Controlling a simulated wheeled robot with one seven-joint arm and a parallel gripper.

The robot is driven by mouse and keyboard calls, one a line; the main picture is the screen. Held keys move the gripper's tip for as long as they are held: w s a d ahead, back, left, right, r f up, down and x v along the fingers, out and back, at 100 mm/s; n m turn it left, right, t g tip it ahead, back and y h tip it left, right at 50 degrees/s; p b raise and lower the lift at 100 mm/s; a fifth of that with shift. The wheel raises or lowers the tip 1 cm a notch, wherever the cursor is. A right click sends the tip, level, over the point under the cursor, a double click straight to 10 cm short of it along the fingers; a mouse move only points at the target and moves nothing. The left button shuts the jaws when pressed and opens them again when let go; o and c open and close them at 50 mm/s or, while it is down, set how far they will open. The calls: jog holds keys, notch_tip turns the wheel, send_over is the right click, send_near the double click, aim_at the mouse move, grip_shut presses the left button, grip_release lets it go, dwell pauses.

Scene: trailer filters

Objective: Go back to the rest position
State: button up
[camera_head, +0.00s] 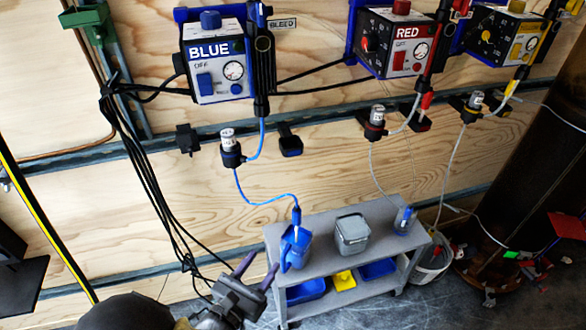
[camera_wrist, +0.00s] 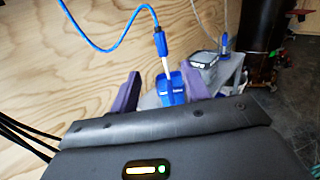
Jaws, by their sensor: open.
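My gripper (camera_head: 256,270) is at the lower middle of the head view, left of the grey cart (camera_head: 328,262). Its two purple fingers are apart with nothing between them. In the wrist view, my gripper (camera_wrist: 162,92) shows both fingers spread, with a blue container (camera_wrist: 172,90) beyond them on the cart. In the head view the blue container (camera_head: 295,248) stands at the cart's left end, with a blue tube running up from it to a filter (camera_head: 230,148) on the wall.
Blue (camera_head: 215,65), red (camera_head: 397,45) and yellow (camera_head: 500,38) control boxes hang on the plywood wall. A grey bin (camera_head: 351,234) sits mid-cart. Black cables (camera_head: 150,180) hang left of my gripper. A bucket (camera_head: 432,262) and dark barrel (camera_head: 520,170) stand right.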

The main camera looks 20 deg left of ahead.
jog(key=w+d+m+g+h, duration=0.3)
jog(key=d+m+g+h, duration=0.2)
jog(key=d+m+g, duration=1.45)
jog(key=w+d+r+m+t+y, duration=0.1)
jog(key=d+r+m+t+y, duration=0.1)
jog(key=d+r+m+y, duration=0.4)
jog(key=d+r+m+t+y, duration=0.1)
jog(key=d+m+t+y, duration=0.2)
jog(key=d+m, duration=0.5)
notch_tip(320, 180, up, 32)
jog(key=p, duration=3.2)
jog(key=shift+a, duration=0.25)
jog(key=shift+w+f, duration=0.1)
jog(key=shift+f, duration=0.05)
